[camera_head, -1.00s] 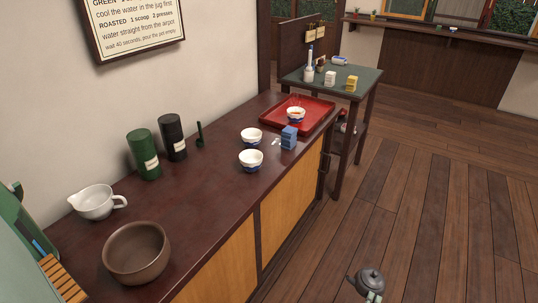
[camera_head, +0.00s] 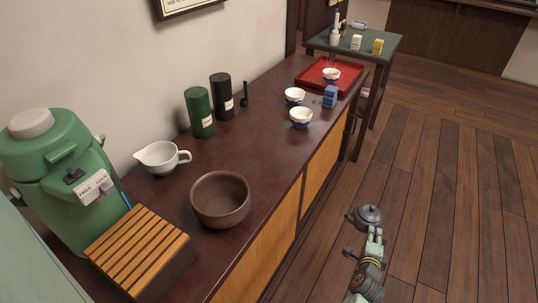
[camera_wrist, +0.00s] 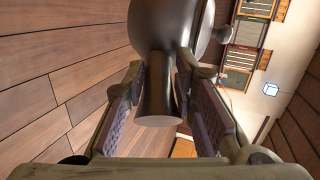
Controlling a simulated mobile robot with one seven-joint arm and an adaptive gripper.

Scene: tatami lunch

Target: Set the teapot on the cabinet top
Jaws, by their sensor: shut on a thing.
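The dark grey teapot (camera_head: 367,215) is held in the air in front of the cabinet, over the wooden floor. My gripper (camera_head: 376,238) is shut on its handle. In the wrist view the teapot's round body (camera_wrist: 170,25) is at the top centre, and its handle (camera_wrist: 158,100) lies between the two fingers (camera_wrist: 155,95). The cabinet top (camera_head: 245,150) is a dark reddish-brown surface to the left of the teapot. The teapot is apart from it.
On the cabinet top are a brown bowl (camera_head: 220,200), white jug (camera_head: 162,157), slatted wooden box (camera_head: 138,245), green airpot (camera_head: 62,165), two canisters (camera_head: 199,112), white cups (camera_head: 301,117), a blue box (camera_head: 330,97) and red tray (camera_head: 310,78). Bare top lies between bowl and cups.

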